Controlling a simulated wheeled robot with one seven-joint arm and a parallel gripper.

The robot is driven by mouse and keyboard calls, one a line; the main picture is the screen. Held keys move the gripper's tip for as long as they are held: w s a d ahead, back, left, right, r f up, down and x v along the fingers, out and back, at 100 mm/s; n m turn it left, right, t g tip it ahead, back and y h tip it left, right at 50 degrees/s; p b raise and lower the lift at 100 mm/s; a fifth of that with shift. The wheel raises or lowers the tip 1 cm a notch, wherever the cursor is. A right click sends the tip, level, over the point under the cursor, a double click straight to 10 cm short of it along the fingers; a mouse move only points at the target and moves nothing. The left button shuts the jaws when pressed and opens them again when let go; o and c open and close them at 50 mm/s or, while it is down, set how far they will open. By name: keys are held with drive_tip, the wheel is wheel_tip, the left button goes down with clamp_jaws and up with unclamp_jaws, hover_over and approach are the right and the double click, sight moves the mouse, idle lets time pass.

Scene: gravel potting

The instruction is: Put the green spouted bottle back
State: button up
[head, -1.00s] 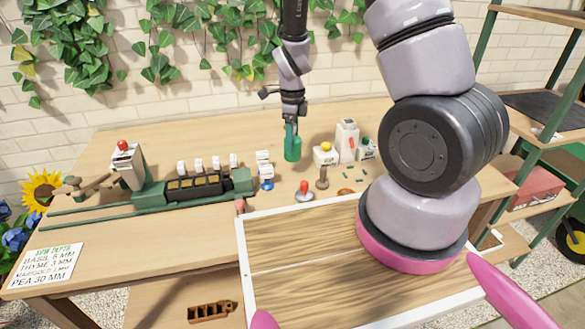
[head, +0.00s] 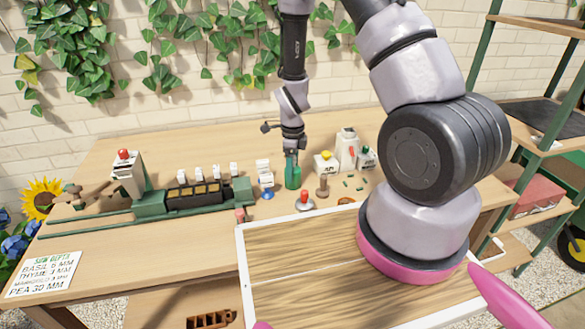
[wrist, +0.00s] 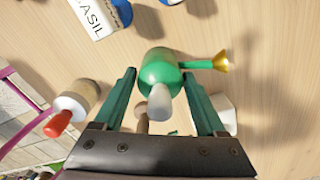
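The green spouted bottle (head: 292,176) is upright at the middle of the workbench, just below my gripper (head: 291,157). In the wrist view the bottle (wrist: 160,72) shows its pale cap toward the camera, and its green spout with a gold tip points right. The bottle's base is low over the bench top. I cannot tell whether it touches.
A red-knobbed tool (head: 304,201) and a wooden one (head: 322,186) stand close in front. A blue-based labelled holder (head: 265,180) is left, and a yellow-topped white box (head: 325,163) right. A white-edged wooden tray (head: 300,255) lies in front.

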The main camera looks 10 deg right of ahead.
drive_tip(key=shift+o, duration=0.9)
wheel_tip(320, 180, up, 13)
drive_tip(key=shift+f, duration=0.15)
drive_tip(key=s+d+r+n+t+y, duration=0.15)
drive_tip(key=r+n, duration=0.25)
drive_tip(key=r, duration=0.6)
drive_tip(key=s+d+r+n+t+y, duration=0.15)
drive_tip(key=r+n, duration=0.25)
drive_tip(key=r, duration=0.5)
drive_tip(key=s+d+r+n+t+h, duration=0.1)
drive_tip(key=s+r+n+t, duration=0.3)
drive_tip(key=s+r+n, duration=0.7)
drive_tip(key=s+d+r, duration=0.1)
drive_tip(key=s+r, duration=0.1)
drive_tip(key=s, duration=0.1)
drive_tip(key=shift+d+r+n, duration=0.3)
drive_tip(key=shift+d+r, duration=0.05)
drive_tip(key=shift+d, duration=0.05)
